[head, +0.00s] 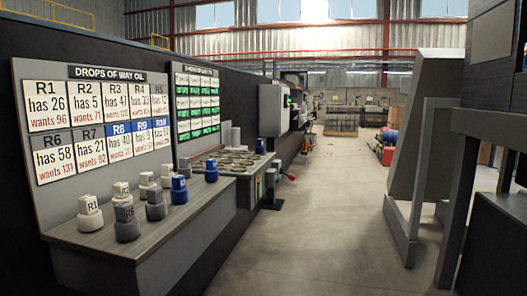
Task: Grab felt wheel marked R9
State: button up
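Several small stepped felt wheels stand on a grey bench at the left, below a board. Two are blue: the nearer blue wheel (179,190) and the farther blue wheel (211,171). Their labels are too small to read, so I cannot tell which one is R9. A white wheel marked R1 (90,215) stands at the near left, with a grey wheel marked R6 (127,224) to its right. Another grey wheel (156,205) stands behind R6, and white wheels (121,193) line the back. My gripper is not in view.
The board "Drops of way oil" (97,125) lists R1 to R10, with blue headings for R8, R9 and R10. The bench (140,235) edges a wide clear concrete floor (300,235). A slanted grey frame (415,170) stands at the right.

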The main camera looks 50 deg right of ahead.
aim_at(259, 149)
jog(key=z, duration=1.5)
jog(key=i+l+u, duration=0.1)
jog(key=i, duration=0.25)
jog(key=i+l+u, duration=0.1)
jog(key=i+l, duration=0.25)
